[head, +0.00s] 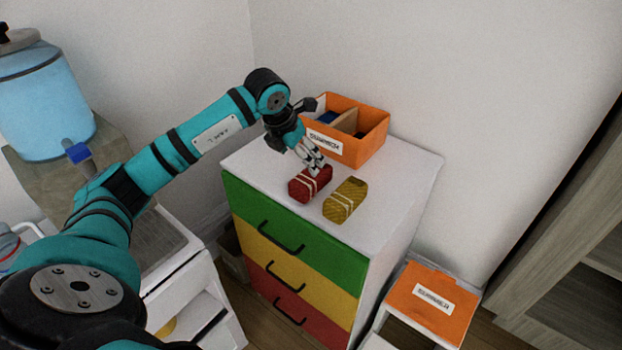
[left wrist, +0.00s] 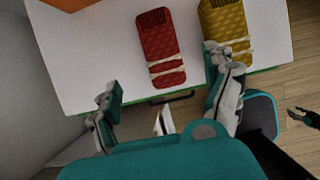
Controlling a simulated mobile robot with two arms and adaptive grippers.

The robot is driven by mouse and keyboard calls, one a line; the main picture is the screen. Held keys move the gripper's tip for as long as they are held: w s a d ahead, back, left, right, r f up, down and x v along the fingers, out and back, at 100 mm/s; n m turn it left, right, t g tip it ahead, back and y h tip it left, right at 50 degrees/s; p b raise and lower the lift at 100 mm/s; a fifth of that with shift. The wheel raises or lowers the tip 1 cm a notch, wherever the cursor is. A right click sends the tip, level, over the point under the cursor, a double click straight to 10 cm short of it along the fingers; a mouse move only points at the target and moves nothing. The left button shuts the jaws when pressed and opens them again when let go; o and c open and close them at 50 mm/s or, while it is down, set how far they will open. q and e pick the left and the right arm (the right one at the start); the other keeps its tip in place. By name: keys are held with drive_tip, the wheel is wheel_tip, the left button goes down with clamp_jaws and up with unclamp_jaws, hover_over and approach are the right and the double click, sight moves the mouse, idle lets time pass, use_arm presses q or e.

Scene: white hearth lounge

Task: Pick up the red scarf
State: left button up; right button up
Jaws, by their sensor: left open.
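The red scarf (head: 306,188) is a folded bundle with pale bands, lying on the white top of the drawer cabinet (head: 390,212) near its front edge. It also shows whole in the left wrist view (left wrist: 158,42). A similar yellow scarf (head: 345,201) lies just right of it. My left gripper (head: 314,166) is above the red scarf and hides part of it in the head view. In the left wrist view its fingers (left wrist: 172,88) are spread wide with nothing between them. A small dark shape at that view's right edge may be my right gripper (left wrist: 304,117); its jaws are unclear.
A labelled orange box (head: 372,130) with a divider and something blue inside stands behind the scarves. The cabinet has green, yellow and red drawers with black handles. A lower stand with an orange top (head: 433,303) is at the right. A blue dispenser (head: 45,100) stands at the left.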

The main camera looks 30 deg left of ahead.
sight(309, 175)
use_arm(q)
drive_tip(key=p+x, duration=0.1)
drive_tip(key=x, duration=0.5)
drive_tip(key=shift+w+f, duration=0.1)
drive_tip(key=shift+f, duration=0.05)
drive_tip(key=p+x, duration=0.1)
drive_tip(key=x, duration=0.3)
drive_tip(key=shift+d+p, duration=0.15)
drive_tip(key=shift+p, duration=0.15)
drive_tip(key=shift+w+f, duration=0.25)
drive_tip(key=shift+f, duration=0.35)
drive_tip(key=c, duration=1.3)
